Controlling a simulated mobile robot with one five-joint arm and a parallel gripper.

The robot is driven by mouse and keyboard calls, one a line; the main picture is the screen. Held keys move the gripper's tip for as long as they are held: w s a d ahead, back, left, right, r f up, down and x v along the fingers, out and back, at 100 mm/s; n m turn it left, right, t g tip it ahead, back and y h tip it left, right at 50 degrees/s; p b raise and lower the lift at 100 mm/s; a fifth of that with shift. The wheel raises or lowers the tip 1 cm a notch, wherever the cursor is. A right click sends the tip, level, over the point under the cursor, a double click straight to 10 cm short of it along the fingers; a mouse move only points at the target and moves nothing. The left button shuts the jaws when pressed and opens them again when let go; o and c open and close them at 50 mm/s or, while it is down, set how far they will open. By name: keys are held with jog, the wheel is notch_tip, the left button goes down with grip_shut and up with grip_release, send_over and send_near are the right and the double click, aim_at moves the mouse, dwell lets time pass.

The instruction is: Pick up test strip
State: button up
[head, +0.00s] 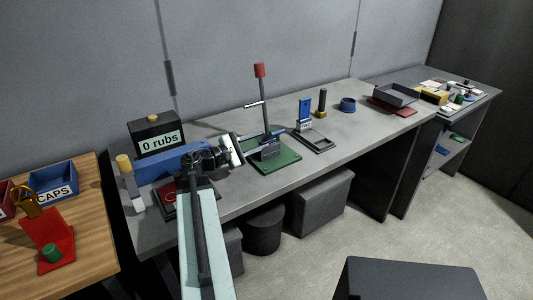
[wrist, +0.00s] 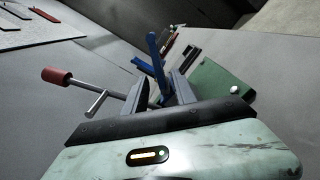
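In the head view a thin blue bar, which I take for the test strip (head: 272,133), lies level across the lever press (head: 267,155) on its green base. My gripper (head: 238,149) is at the left of the press, by the bar's near end. In the wrist view two dark fingers (wrist: 163,93) stand apart, and the blue strip (wrist: 155,52) runs away from between them. I cannot tell whether either finger touches it. The press's red lever knob (wrist: 57,77) is on the left there, and its green base (wrist: 218,80) on the right.
A box reading "0 rubs" (head: 157,140) stands behind my arm.

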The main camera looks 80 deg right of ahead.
jog(key=shift+x, duration=3.95)
jog(key=shift+s+a, duration=0.1)
jog(key=shift+a, duration=0.05)
grip_shut()
jog(key=shift+r, duration=0.1)
